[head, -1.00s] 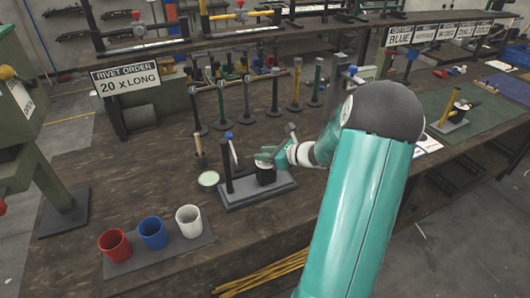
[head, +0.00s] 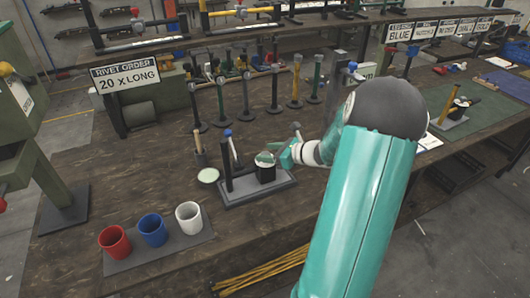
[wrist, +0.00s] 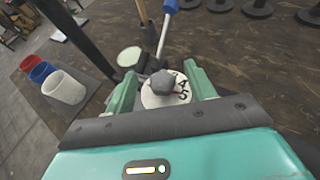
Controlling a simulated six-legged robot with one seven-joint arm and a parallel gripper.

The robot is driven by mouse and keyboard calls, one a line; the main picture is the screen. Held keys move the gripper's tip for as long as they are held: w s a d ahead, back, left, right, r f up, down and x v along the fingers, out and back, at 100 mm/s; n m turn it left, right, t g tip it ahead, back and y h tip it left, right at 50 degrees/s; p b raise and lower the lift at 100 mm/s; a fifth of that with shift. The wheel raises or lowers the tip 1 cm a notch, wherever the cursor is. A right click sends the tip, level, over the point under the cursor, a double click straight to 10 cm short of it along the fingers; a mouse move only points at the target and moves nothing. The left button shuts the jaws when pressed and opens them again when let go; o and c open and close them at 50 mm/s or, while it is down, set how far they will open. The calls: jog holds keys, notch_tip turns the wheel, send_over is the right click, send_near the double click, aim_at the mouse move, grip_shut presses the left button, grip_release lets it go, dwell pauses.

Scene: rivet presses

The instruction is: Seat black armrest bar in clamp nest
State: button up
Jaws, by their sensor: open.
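The clamp fixture has a grey base plate (head: 240,196) on the bench, with a black upright post (head: 227,170), a blue-tipped lever (head: 233,148) and a black cylinder (head: 266,174). In the wrist view a white numbered dial (wrist: 155,98) with a grey knob (wrist: 162,82) sits between my fingers. My gripper (head: 277,153) is open just above the cylinder; its two green fingers also show in the wrist view (wrist: 163,88), one either side of the dial. Black bars (head: 221,104) stand upright on round bases behind. I cannot tell which black bar is the armrest bar.
Red (head: 114,243), blue (head: 153,231) and white (head: 189,218) cups stand on a dark mat at the front left. A round pale green-white disc (head: 208,175) lies left of the fixture. Yellow rods (head: 262,270) lie below the bench's front edge.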

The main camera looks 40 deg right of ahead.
jog(key=v, duration=1.2)
jog(key=shift+a, duration=0.1)
jog(key=w+a+r+n+g+y, duration=0.1)
jog(key=a+r+n+g, duration=0.25)
jog(key=a+n, duration=0.6)
jog(key=a+r+n+g, duration=0.2)
jog(key=a+n+g, duration=0.25)
jog(key=a, duration=0.95)
jog(key=s+a+r+n+h, duration=0.2)
jog(key=s+a+n, duration=0.3)
jog(key=n, duration=0.4)
jog(key=s+a+r+n+h, duration=0.3)
jog(key=s+a+r+n, duration=0.1)
jog(key=a+n, duration=0.4)
jog(key=shift+s+n+t, duration=0.4)
jog(key=shift+s+n, duration=0.1)
jog(key=shift+n, duration=0.1)
jog(key=shift+a, duration=0.1)
